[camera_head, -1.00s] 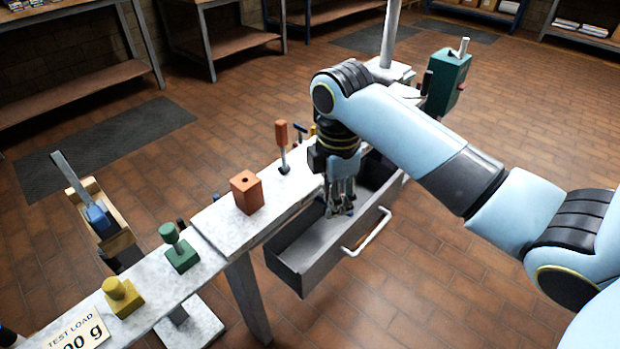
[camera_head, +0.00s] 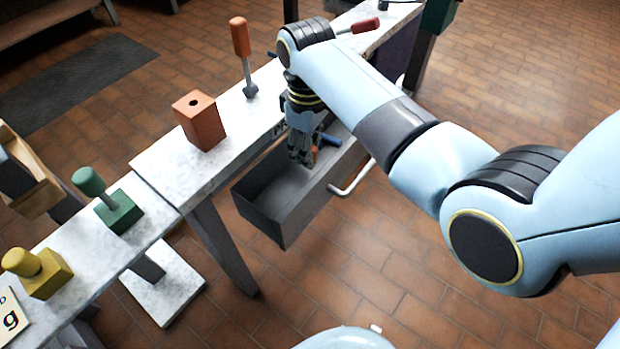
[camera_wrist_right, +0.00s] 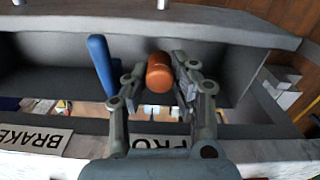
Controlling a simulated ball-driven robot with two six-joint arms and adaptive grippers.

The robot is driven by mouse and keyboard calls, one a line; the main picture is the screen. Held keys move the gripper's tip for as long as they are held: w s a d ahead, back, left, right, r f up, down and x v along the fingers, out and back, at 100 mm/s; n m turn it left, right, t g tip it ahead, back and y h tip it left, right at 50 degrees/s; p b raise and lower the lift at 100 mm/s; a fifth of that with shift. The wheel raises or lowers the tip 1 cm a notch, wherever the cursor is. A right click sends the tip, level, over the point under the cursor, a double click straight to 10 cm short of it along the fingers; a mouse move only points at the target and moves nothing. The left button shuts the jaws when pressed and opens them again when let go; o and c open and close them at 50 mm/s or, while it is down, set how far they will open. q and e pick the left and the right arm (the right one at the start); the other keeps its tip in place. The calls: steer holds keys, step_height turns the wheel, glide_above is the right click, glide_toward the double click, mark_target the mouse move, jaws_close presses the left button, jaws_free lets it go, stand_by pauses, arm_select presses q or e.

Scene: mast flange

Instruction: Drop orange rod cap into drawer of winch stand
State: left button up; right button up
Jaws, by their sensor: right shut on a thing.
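The winch stand's drawer (camera_head: 268,212) is pulled out, a grey open box with a white bar handle (camera_head: 352,178). My right gripper (camera_head: 303,158) points down over its opening. In the right wrist view, the fingers (camera_wrist_right: 160,92) are shut on the orange rod cap (camera_wrist_right: 160,72), a short rounded cylinder. The grey drawer interior (camera_wrist_right: 215,68) lies beyond it. I cannot tell how far the cap is above the drawer floor. In the head view the cap is mostly hidden by the fingers. My left gripper is not in view.
A blue-handled thing (camera_wrist_right: 102,62) is beside the cap, at the drawer. On the white bench top (camera_head: 170,160) stand an orange block with a hole (camera_head: 199,120), an orange-handled lever (camera_head: 240,38), a green block with knob (camera_head: 118,212) and a yellow one (camera_head: 45,274).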

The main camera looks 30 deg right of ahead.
step_height(320, 180, down, 5)
steer(key=shift+r+b, duration=0.1)
steer(key=shift+b, duration=0.55)
step_height(320, 180, down, 4)
steer(key=shift+r+b, duration=0.1)
steer(key=shift+b, duration=0.8)
steer(key=shift+f, duration=0.35)
steer(key=shift+r, duration=0.15)
steer(key=shift+f, duration=0.6)
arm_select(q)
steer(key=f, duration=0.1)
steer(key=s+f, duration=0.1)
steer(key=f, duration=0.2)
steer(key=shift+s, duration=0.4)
arm_select(e)
steer(key=o, duration=0.9)
steer(key=shift+o, duration=0.2)
